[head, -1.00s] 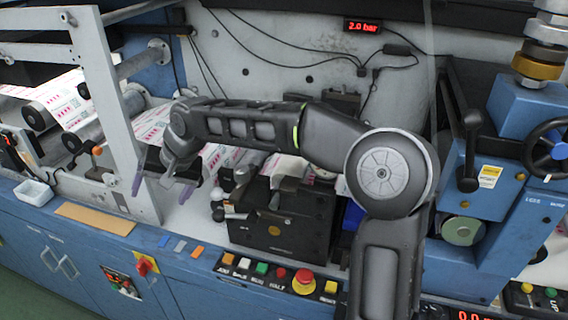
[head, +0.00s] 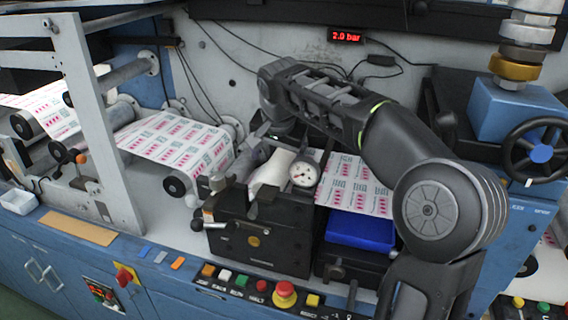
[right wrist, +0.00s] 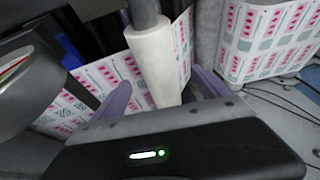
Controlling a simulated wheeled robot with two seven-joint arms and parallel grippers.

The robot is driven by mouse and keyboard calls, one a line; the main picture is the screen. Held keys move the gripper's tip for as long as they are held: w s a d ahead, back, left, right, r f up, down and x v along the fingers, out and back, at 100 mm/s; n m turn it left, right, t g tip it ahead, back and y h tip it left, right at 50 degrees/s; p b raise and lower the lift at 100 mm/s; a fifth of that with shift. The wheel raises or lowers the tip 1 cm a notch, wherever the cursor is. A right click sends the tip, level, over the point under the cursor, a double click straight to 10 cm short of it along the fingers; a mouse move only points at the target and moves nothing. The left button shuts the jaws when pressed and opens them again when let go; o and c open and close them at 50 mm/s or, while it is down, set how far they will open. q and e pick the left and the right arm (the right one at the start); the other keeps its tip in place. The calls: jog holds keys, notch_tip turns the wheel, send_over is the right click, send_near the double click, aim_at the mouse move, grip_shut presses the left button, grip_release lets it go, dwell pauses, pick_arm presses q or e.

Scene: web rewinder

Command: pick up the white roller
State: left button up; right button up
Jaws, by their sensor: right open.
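My left gripper is not in view.
A printed web (head: 180,142) passes left of the roller, and another printed stretch (head: 352,188) is to the right. The dial gauge (head: 304,172) stands close beside the roller. A blue block (head: 360,230) and a button row (head: 262,286) are in front. Cables hang on the back wall.

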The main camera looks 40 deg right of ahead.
aim_at(277, 166)
jog(key=shift+x, duration=1.3)
jog(key=shift+r, duration=0.1)
jog(key=shift+d, duration=0.1)
jog(key=shift+w+d+f+p, duration=0.1)
jog(key=shift+f+p, duration=0.2)
jog(key=shift+f, duration=0.05)
jog(key=p+x, duration=0.1)
jog(key=x, duration=0.2)
jog(key=shift+w+d+f, duration=0.1)
jog(key=shift+d+f, duration=0.15)
jog(key=shift+w+f, duration=0.2)
jog(key=shift+f, duration=0.2)
jog(key=shift+c, duration=0.5)
